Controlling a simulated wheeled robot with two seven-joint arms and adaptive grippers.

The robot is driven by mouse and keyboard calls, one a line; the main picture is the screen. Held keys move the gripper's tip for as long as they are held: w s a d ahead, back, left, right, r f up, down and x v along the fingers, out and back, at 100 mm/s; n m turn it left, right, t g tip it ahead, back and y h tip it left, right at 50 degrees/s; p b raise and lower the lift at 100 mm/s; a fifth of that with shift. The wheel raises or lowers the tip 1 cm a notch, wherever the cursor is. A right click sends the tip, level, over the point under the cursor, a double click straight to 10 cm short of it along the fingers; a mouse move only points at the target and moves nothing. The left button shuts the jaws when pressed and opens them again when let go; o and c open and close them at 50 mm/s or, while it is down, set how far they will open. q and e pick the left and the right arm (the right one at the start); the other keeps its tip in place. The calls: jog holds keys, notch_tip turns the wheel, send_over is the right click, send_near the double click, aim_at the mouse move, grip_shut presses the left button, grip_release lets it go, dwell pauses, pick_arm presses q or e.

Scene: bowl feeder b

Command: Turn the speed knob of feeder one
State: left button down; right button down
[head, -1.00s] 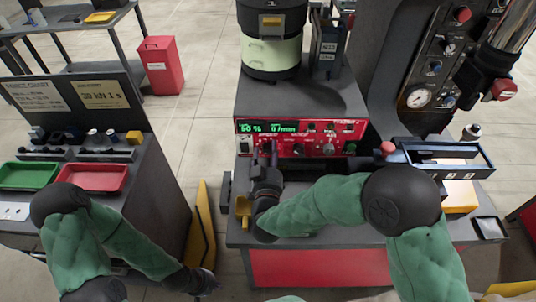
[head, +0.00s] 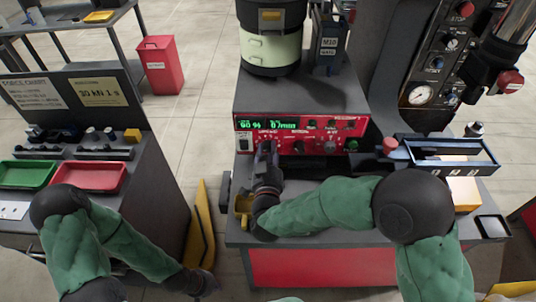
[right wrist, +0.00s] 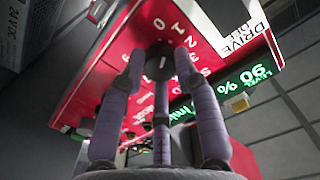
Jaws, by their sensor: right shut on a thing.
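The red control panel (head: 315,124) of the feeder has a green display and a row of knobs. My right gripper (head: 267,152) is at the panel's left part, below the display, and hides most of the knob there. In the right wrist view, the dark round speed knob (right wrist: 159,63) with a pale pointer mark sits between the fingertips of my right gripper (right wrist: 160,68). The fingers are shut on it, and printed scale numbers surround it. My left gripper (head: 205,284) hangs low beside the left workbench, far from the panel; its jaws are too small and dark to read.
The feeder bowl (head: 272,40) stands on the grey housing above the panel. A blue-grey tray (head: 450,155) and a red mushroom button (head: 390,145) are to the right. A yellow wedge-shaped piece (head: 202,232) stands between the benches. Red and green trays lie on the left bench.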

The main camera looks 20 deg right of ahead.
jog(key=m+b, duration=0.1)
jog(key=m, duration=0.1)
jog(key=m+b, duration=0.1)
jog(key=m, duration=0.1)
jog(key=m+b, duration=0.1)
jog(key=b, duration=0.1)
jog(key=shift+d+r+m, duration=0.15)
jog(key=shift+r+m, duration=0.1)
jog(key=shift+m, duration=0.15)
jog(key=m+b, duration=0.1)
jog(key=m, duration=0.1)
jog(key=shift+m+b, duration=0.4)
jog(key=m, duration=0.2)
jog(key=shift+r+m+b, duration=0.1)
jog(key=shift+m+b, duration=0.2)
jog(key=shift+d+m, duration=0.1)
jog(key=shift+m, duration=1.8)
jog(key=c, duration=0.9)
grip_release()
jog(key=shift+c, duration=0.2)
jog(key=shift+d+f, duration=0.15)
jog(key=shift+f, duration=0.1)
jog(key=shift+f, duration=0.1)
